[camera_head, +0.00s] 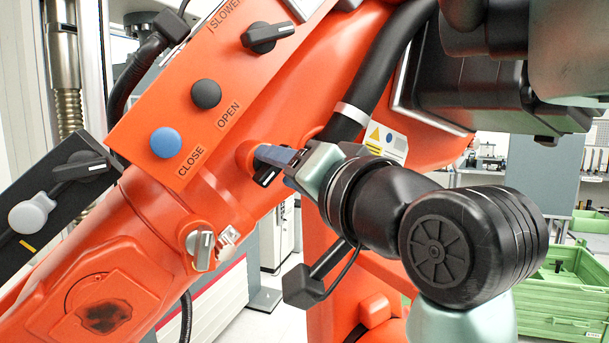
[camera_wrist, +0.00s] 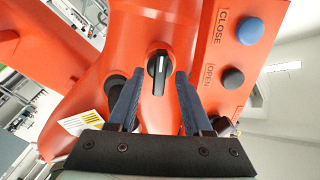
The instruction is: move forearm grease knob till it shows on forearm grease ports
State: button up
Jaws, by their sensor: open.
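A black knob (camera_wrist: 158,72) with a pale pointer line sits on a round orange boss of the machine's arm. In the wrist view it stands just beyond and between the two fingertips of my gripper (camera_wrist: 160,80), and its pointer line runs nearly up and down. My gripper (camera_head: 266,161) is open, with blue-grey fingers apart. In the head view the black knob (camera_head: 266,175) is partly hidden by the fingers. A grey knob (camera_head: 201,248) with a small label stands lower left on the orange arm. I cannot read which knob is the grease one.
An orange panel bears a blue CLOSE button (camera_head: 165,142), a black OPEN button (camera_head: 206,94) and a black SLOWER knob (camera_head: 268,36), close above my gripper. A black cable (camera_head: 385,65) runs behind my wrist. Green crates (camera_head: 565,290) stand at the right.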

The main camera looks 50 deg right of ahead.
jog(key=p+v, duration=0.1)
jog(key=v, duration=1.1)
jog(key=shift+s+p, duration=0.25)
jog(key=shift+p, duration=0.15)
jog(key=w+a+n+t+y+b, duration=0.1)
jog(key=w+a+n+t+b, duration=0.45)
jog(key=w+a, duration=0.45)
jog(key=s+a+n+t+y+b, duration=0.2)
jog(key=a+n, duration=0.5)
jog(key=a, duration=0.9)
jog(key=t+y+b, duration=0.1)
jog(key=t+y, duration=0.1)
jog(key=shift+a+r+t+b, duration=0.3)
jog(key=shift+r+t+b, duration=0.05)
jog(key=shift+d, duration=0.15)
